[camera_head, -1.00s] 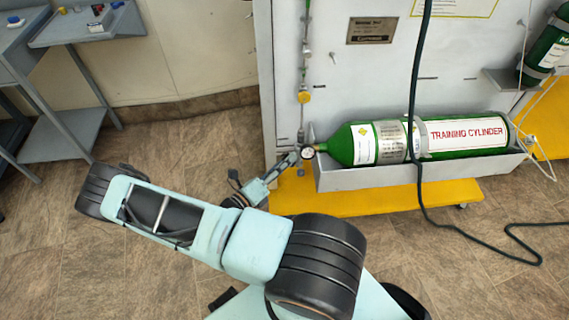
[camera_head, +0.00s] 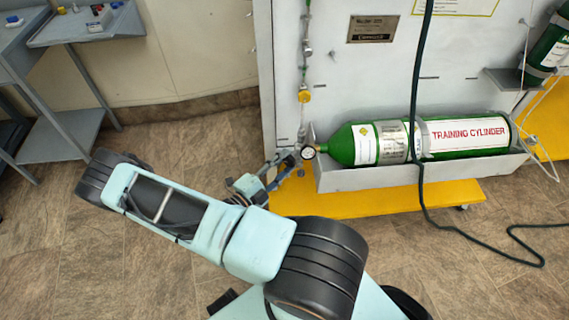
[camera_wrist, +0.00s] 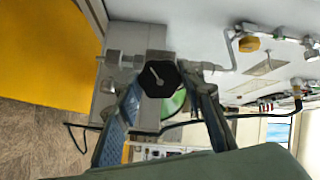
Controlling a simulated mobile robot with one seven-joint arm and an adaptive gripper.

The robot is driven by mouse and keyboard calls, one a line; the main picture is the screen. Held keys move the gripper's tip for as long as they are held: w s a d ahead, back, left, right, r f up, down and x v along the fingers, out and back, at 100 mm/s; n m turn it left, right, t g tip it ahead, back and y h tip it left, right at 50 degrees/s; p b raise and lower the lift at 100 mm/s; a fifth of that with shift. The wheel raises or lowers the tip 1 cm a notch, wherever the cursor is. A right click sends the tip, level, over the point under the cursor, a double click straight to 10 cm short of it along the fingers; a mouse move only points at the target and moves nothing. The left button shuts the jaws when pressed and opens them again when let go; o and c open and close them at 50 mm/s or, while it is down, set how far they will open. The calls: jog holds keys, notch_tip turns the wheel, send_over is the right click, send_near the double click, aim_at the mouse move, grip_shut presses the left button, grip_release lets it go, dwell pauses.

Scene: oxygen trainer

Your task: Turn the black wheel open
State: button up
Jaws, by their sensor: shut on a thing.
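The black wheel (camera_wrist: 160,78) is a dark, many-sided knob with a pale pointer mark on its face, near the middle of the wrist view. My gripper (camera_wrist: 161,84) has one blue finger on each side of it and is shut on its rim. In the head view my gripper (camera_head: 287,163) is at the left end of the green training cylinder (camera_head: 468,142), by the round gauge (camera_head: 308,152). The wheel itself is hard to make out there. Part of the green cylinder (camera_wrist: 174,103) shows behind the wheel in the wrist view.
The cylinder lies in a grey trough (camera_head: 420,175) above a yellow base (camera_head: 350,203). A dark hose (camera_head: 418,95) hangs in front of it and runs over the floor. A thin pipe with a yellow fitting (camera_head: 304,95) rises above. Grey side tables (camera_head: 75,32) stand at left.

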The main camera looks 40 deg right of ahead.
jog(key=n, duration=0.5)
jog(key=shift+n, duration=0.3)
jog(key=n, duration=0.4)
jog(key=shift+n, duration=0.4)
jog(key=shift+n+b, duration=0.3)
jog(key=o, duration=1.2)
jog(key=shift+c, duration=0.2)
jog(key=shift+a, duration=0.1)
jog(key=s+a, duration=0.2)
jog(key=a, duration=0.9)
jog(key=shift+s+a, duration=0.15)
jog(key=shift+a, duration=0.2)
